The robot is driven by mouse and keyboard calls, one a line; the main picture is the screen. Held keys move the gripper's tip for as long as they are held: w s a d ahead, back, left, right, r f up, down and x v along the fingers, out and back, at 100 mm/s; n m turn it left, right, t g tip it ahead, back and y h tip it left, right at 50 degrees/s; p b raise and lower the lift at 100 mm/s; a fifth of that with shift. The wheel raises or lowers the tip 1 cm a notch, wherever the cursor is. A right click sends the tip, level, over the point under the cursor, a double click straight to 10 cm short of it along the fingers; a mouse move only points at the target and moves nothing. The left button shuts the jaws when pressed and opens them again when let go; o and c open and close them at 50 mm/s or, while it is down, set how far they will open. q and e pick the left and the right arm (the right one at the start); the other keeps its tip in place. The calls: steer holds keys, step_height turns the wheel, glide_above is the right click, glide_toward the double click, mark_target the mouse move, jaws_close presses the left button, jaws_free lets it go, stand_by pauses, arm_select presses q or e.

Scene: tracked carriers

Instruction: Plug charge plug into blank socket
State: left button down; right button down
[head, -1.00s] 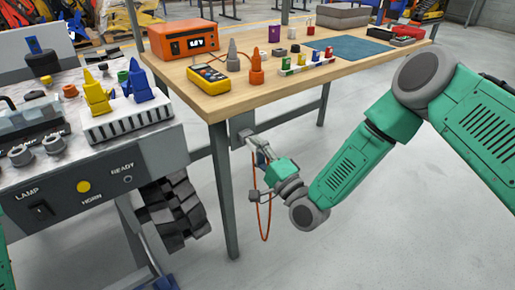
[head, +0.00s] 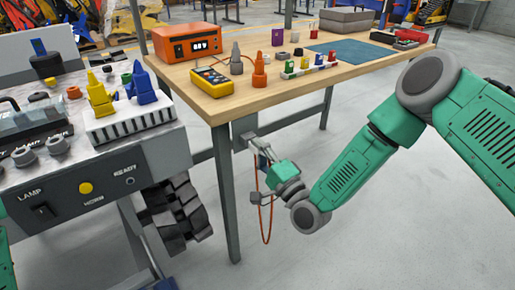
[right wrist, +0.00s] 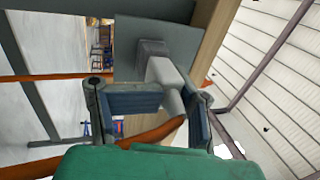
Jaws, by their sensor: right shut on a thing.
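The charge plug (right wrist: 164,82) is light grey with an orange cable (right wrist: 155,132). It sits between the fingers of my right gripper (right wrist: 158,103), which is shut on it. In the head view my right gripper (head: 262,155) is below the front edge of the workbench, beside its leg. The plug's nose meets a darker grey socket block (right wrist: 152,48) on a flat grey plate (right wrist: 185,42). I cannot tell how deep it sits. The plate also shows in the head view (head: 241,128). My left gripper is out of view.
The wooden workbench (head: 290,98) carries an orange unit (head: 188,43), a yellow meter (head: 212,81), cones and small parts. A grey console (head: 88,195) with a black tracked wheel (head: 180,215) stands at left. The floor at right is clear apart from my arm.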

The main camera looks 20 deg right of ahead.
steer(key=shift+w+a, duration=0.1)
steer(key=shift+w, duration=0.15)
stand_by(0.5)
steer(key=c, duration=0.9)
jaws_free()
